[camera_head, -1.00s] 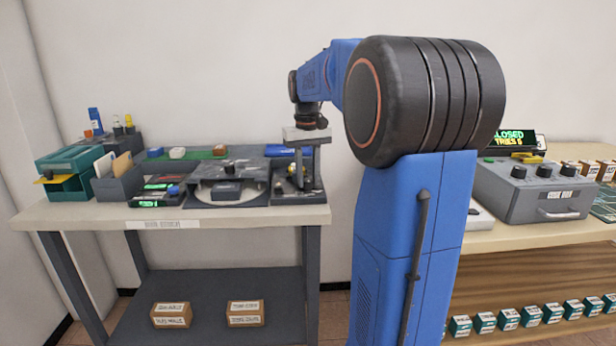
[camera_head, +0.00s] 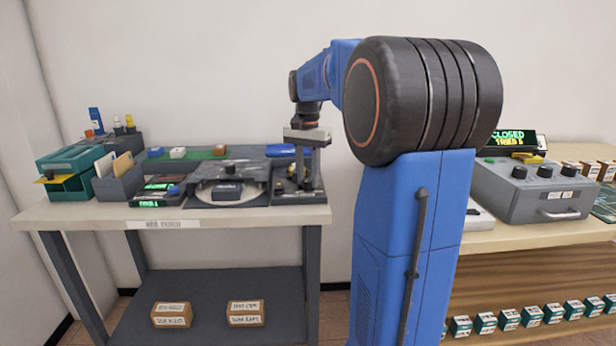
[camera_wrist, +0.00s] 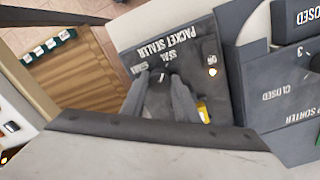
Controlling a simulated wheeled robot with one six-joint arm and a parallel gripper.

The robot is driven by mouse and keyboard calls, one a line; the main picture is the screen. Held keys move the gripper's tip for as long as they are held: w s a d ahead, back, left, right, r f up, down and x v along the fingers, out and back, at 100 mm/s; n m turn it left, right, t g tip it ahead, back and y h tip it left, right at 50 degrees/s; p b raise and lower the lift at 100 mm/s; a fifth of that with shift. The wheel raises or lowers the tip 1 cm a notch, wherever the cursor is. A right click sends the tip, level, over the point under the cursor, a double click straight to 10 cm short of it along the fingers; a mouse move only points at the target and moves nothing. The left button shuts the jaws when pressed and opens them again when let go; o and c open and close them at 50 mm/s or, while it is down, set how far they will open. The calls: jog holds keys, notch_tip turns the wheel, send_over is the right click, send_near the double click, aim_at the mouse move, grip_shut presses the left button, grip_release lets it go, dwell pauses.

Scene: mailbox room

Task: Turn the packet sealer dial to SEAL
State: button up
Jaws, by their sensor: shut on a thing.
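The packet sealer (camera_wrist: 127,47) is a dark panel with upside-down white lettering in the wrist view. In the head view it stands at the right end of the left table (camera_head: 317,197). Its dial (camera_wrist: 163,76) is a dark knob with a short white mark, below the small position labels. My gripper (camera_wrist: 166,92) is shut on the dial, one finger on each side. The fingers hide much of the knob, and I cannot tell which label its mark points to. In the head view my gripper (camera_head: 301,180) points straight down at the sealer.
Left of the sealer is a device with a round plate (camera_head: 228,190). A grey box with knobs (camera_head: 540,195) stands on the right table. The wall behind is bare.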

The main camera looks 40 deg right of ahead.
jog(key=shift+m, duration=0.3)
dwell(0.4)
jog(key=o, duration=1.1)
jog(key=shift+c, duration=0.2)
